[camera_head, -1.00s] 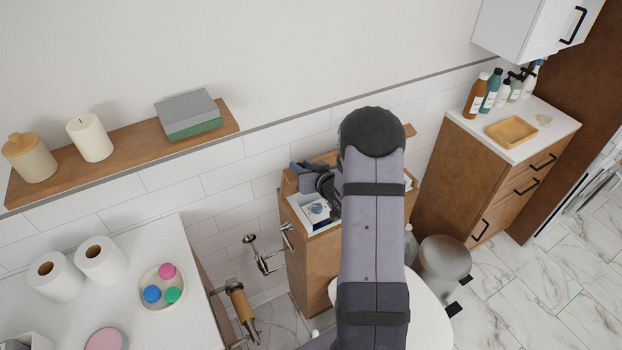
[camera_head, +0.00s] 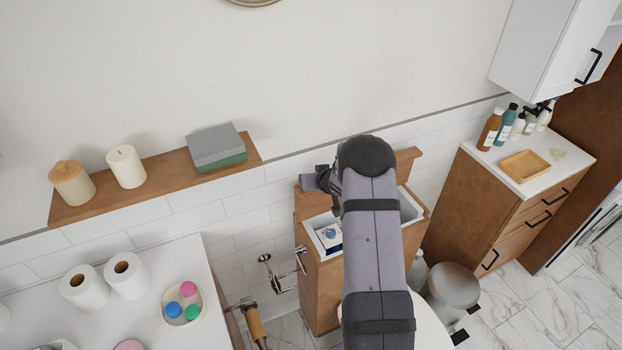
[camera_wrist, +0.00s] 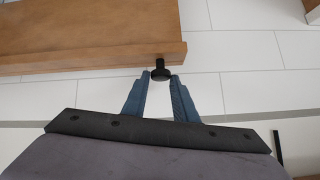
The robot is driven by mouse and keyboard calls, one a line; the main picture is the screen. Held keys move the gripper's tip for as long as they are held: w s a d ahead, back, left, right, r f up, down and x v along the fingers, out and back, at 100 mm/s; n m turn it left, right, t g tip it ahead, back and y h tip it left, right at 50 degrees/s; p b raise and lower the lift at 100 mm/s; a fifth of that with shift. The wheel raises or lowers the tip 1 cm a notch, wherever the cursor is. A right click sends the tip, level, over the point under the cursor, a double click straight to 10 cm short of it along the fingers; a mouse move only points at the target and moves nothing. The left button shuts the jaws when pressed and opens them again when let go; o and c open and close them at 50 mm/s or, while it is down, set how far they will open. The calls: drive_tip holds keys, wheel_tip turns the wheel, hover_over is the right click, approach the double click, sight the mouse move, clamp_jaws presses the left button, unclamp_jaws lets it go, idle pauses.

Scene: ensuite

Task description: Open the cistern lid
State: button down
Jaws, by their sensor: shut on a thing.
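The wooden cistern (camera_head: 318,270) stands against the tiled wall, its white inside and a small blue-and-white part (camera_head: 328,234) showing from above. Its wooden lid (camera_head: 410,160) stands raised at the back; my arm covers the middle of it. In the wrist view the lid (camera_wrist: 90,45) fills the upper left, with a black knob (camera_wrist: 160,72) at its edge. My gripper (camera_wrist: 161,77) is shut on this knob, one blue finger on each side. In the head view my gripper (camera_head: 318,180) is at the lid's upper left, partly hidden by my wrist.
A wooden shelf (camera_head: 160,180) with candles and boxes is on the wall at left. A counter (camera_head: 215,320) with paper rolls is at lower left. A metal tap fitting (camera_head: 275,270) sits left of the cistern. A bin (camera_head: 452,290) and a wooden cabinet (camera_head: 470,205) stand at right.

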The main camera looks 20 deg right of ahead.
drive_tip(key=shift+w+a+r, duration=0.15)
drive_tip(key=shift+w+r, duration=0.1)
drive_tip(key=shift+r, duration=0.1)
drive_tip(key=c, duration=1.5)
unclamp_jaws()
drive_tip(key=shift+o, duration=0.2)
drive_tip(key=shift+s+f, duration=0.1)
drive_tip(key=shift+f, duration=0.05)
drive_tip(key=shift+s, duration=0.1)
drive_tip(key=b+v, duration=0.2)
drive_tip(key=v, duration=0.5)
